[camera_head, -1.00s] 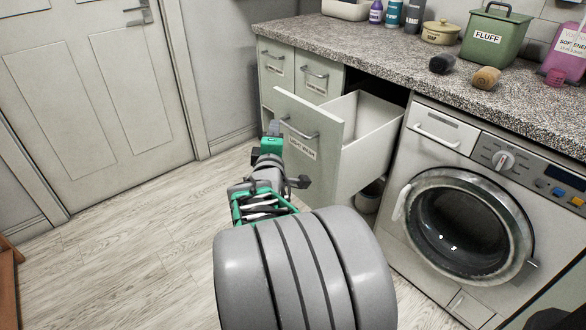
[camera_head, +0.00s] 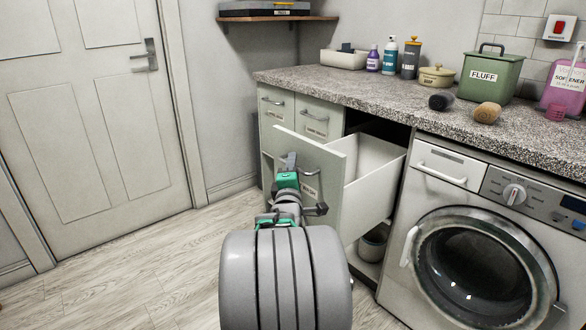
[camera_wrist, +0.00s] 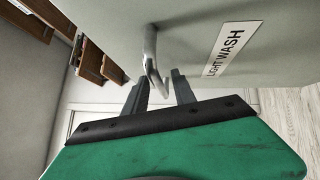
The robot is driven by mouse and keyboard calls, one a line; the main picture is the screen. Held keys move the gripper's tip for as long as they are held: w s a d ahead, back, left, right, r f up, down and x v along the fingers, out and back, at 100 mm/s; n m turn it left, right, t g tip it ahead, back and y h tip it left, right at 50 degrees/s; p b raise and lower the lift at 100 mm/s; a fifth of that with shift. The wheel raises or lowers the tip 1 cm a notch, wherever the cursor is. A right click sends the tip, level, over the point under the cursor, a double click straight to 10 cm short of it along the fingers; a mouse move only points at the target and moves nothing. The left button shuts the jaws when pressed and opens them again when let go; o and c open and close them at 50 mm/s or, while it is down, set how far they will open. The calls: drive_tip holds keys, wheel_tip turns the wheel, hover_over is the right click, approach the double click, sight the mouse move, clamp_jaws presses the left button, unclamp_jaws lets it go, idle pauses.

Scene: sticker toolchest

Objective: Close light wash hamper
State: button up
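The light wash hamper (camera_head: 344,157) is a tall pull-out bin with a pale grey-green front, standing well open from under the counter. Its "LIGHT WASH" label (camera_wrist: 232,48) and metal bar handle (camera_wrist: 151,60) show in the wrist view. My gripper (camera_head: 290,160) is in front of the hamper front at handle height and hides most of the handle in the head view. In the wrist view my gripper (camera_wrist: 160,86) has its two fingers apart, with the handle's lower end between or just beyond them. I cannot tell whether they touch it.
Two closed fronts with bar handles (camera_head: 315,118) stand left of the hamper, under the speckled counter (camera_head: 340,83). The washing machine (camera_head: 480,240) is to its right. A small bin (camera_head: 374,243) sits below the open hamper. The wooden floor (camera_head: 130,280) at left is clear.

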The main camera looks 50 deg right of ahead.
drive_tip(key=shift+c, duration=0.5)
clamp_jaws()
idle(0.8)
